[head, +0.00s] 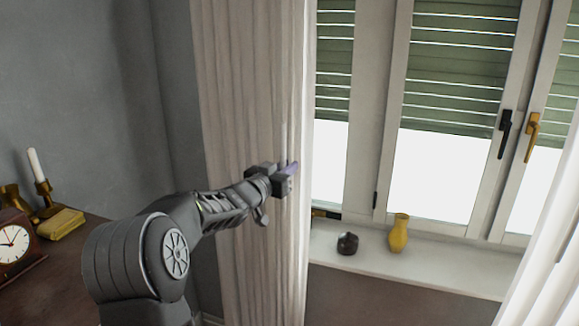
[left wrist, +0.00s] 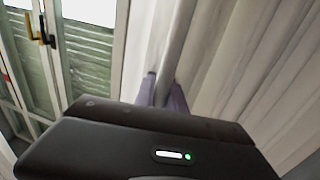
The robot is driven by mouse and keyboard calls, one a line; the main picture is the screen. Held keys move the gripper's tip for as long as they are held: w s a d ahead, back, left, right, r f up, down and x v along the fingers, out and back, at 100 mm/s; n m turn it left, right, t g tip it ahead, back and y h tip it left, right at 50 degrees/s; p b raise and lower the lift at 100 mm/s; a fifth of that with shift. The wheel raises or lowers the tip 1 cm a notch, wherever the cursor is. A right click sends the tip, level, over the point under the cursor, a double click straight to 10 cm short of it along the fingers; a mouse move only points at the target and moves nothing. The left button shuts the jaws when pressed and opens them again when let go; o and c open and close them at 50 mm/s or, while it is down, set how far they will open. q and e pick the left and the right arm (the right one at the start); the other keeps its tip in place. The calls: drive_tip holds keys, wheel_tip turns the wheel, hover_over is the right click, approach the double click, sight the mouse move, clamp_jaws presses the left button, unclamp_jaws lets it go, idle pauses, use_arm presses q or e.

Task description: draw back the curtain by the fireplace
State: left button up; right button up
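The pale curtain (head: 245,90) hangs in long folds at the left side of the window in the head view. It also fills the right part of the left wrist view (left wrist: 245,60). My left gripper (head: 290,170) is at the curtain's right edge, about mid-height of the view. In the left wrist view the purple fingers of my left gripper (left wrist: 163,92) stand on both sides of a narrow curtain fold and appear closed on it. My right gripper is in neither view.
A white sill (head: 440,265) under the window holds a yellow vase (head: 398,233) and a small dark pot (head: 347,244). A clock (head: 14,246), candle (head: 36,165) and yellow box (head: 60,223) stand at left. Another pale curtain (head: 548,255) hangs at right.

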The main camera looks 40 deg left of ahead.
use_arm(q)
drive_tip(key=o, duration=0.4)
drive_tip(key=s, duration=0.2)
drive_tip(key=s+b, duration=0.1)
drive_tip(key=s, duration=0.2)
drive_tip(key=s+d+b, duration=0.1)
drive_tip(key=s, duration=0.1)
drive_tip(key=shift+s, duration=0.35)
drive_tip(key=shift+d, duration=0.1)
